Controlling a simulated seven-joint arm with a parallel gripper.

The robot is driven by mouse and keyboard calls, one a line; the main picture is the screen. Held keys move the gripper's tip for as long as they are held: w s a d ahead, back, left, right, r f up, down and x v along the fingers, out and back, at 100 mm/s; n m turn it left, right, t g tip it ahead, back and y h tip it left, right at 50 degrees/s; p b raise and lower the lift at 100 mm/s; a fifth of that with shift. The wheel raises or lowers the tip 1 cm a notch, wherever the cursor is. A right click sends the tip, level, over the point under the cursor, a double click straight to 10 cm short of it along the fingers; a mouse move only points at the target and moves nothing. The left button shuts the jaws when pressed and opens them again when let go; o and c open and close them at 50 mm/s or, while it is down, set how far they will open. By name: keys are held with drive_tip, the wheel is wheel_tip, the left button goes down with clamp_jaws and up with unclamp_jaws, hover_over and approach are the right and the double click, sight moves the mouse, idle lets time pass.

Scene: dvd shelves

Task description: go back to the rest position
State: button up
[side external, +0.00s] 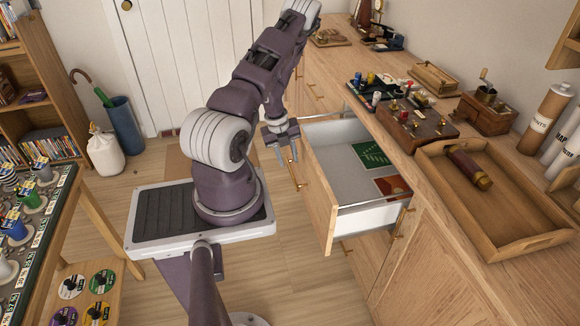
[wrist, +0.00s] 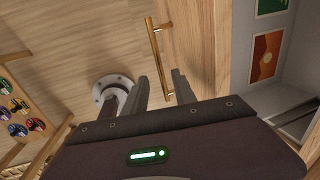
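My gripper (side external: 288,153) hangs just outside the front of an open drawer (side external: 332,245) in the side view, with its fingers pointing down. In the wrist view my gripper (wrist: 161,90) shows two fingers spread apart with nothing between them. A brass drawer handle (wrist: 158,58) lies beyond the fingertips in that view. I cannot tell the exact distance between the fingers and the handle. The drawer is pulled out from the wooden counter and holds a green card (side external: 371,156) and an orange-red card (side external: 392,186).
A table with spools (side external: 38,215) stands at the left. A blue umbrella stand (side external: 124,126) and a white sack (side external: 105,153) stand behind. Floor between is clear.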

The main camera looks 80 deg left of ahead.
drive_tip(key=shift+s+r, duration=0.2)
drive_tip(key=shift+r, duration=0.7)
